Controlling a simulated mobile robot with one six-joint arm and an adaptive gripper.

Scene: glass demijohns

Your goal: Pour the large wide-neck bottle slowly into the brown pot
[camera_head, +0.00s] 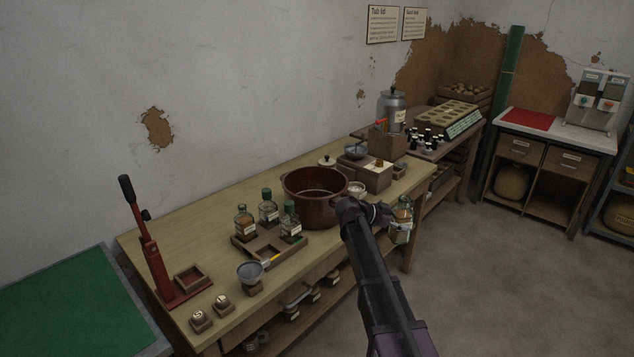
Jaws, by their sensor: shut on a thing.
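The brown pot (314,198) stands open on the wooden bench, wide and round, with handles at its sides. A glass bottle with a pale label (402,228) is held by my gripper (385,216), to the right of the pot and beyond the bench's front edge. It looks like the large wide-neck bottle, roughly upright and apart from the pot. My gripper is shut on it. My arm and gripper hide part of the bottle and the bench edge. I cannot tell how full the bottle is.
Left of the pot, a wooden tray (265,256) holds small bottles. A funnel (250,270) and a red lever press (150,250) stand further left. A lid (327,162), a wooden box (364,177) and a grey bowl (354,151) sit behind and right of the pot. Floor at right is clear.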

